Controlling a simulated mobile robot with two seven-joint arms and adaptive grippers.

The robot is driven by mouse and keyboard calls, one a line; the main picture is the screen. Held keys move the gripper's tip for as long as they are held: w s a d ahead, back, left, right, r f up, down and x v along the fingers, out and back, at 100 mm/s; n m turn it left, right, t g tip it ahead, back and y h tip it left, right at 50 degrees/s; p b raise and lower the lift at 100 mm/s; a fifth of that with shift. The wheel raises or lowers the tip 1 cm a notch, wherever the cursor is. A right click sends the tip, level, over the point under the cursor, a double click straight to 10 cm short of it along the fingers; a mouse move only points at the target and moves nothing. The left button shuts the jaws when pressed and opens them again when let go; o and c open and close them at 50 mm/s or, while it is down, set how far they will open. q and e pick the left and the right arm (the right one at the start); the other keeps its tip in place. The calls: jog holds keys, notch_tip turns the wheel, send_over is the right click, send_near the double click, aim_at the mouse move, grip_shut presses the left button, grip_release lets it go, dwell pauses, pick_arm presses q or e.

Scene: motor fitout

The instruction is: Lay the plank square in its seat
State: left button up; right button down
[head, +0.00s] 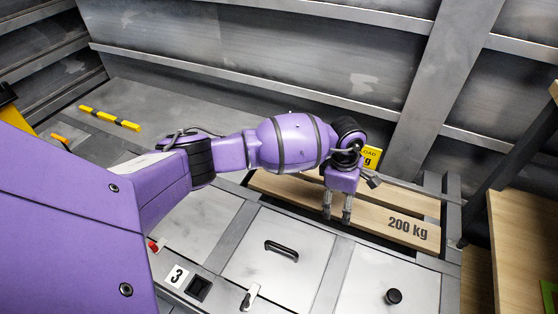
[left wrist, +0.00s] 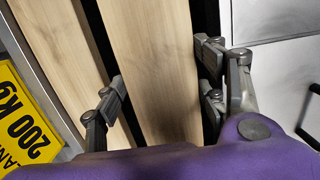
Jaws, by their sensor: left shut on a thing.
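A pale wooden plank (head: 378,219) marked "200 kg" lies lengthwise at the back of the grey panelled floor in the head view. My left gripper (head: 337,217) reaches down over it and is shut across its width near the middle. In the left wrist view, the plank (left wrist: 158,60) runs between the two fingers of my left gripper (left wrist: 163,98), with dark gaps along both sides. A second pale plank (left wrist: 60,55) lies alongside it, slightly angled in this view. Whether the held plank rests fully on its seat cannot be told. My right gripper is out of view.
A yellow load sign (head: 371,158) stands behind the planks and shows in the left wrist view (left wrist: 28,115). A panel with a black handle (head: 282,250) lies in front. A black knob (head: 394,296) is at front right. A wooden bench (head: 522,240) stands at right.

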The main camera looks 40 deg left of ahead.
pick_arm(q)
jog(key=shift+w+f, duration=0.15)
jog(key=shift+f, duration=0.3)
dwell(1.1)
jog(key=o, duration=1.6)
jog(key=shift+o, duration=0.7)
notch_tip(320, 180, up, 12)
jog(key=a, duration=0.1)
jog(key=shift+s+a, duration=0.2)
jog(key=shift+s, duration=0.1)
